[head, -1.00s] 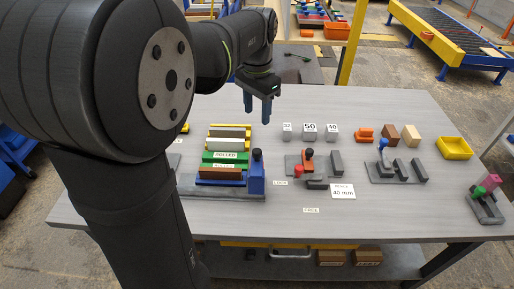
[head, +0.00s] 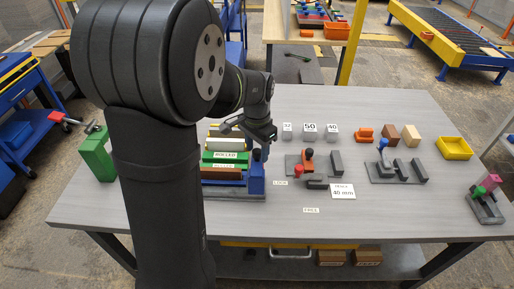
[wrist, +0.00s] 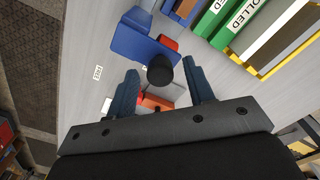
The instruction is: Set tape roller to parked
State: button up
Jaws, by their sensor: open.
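The tape roller fixture shows in the head view as a row of coloured bars with green label strips (head: 222,156). A blue block (head: 256,184) with a black knob stands at its right end. In the wrist view I see the blue block (wrist: 140,42), the round black knob (wrist: 160,72) and a green strip (wrist: 212,22) whose label reads partly "OLLED". My gripper (head: 247,142) is open and empty, above the right end of the fixture. In the wrist view its fingers (wrist: 160,66) lie either side of the knob in the picture; I cannot tell their height above it. My arm hides the fixture's left part.
To the right are a fixture with red and black knobs (head: 307,160), one with a blue knob (head: 384,148), numbered grey blocks (head: 310,130) and a yellow tray (head: 455,147). The table's front strip is mostly clear.

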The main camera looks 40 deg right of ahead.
grip_shut()
jog(key=w+a, duration=1.7)
jog(key=shift+w, duration=0.2)
jog(key=shift+a+r, duration=0.1)
jog(key=shift+a, duration=0.05)
grip_release()
jog(key=shift+w+a, duration=0.1)
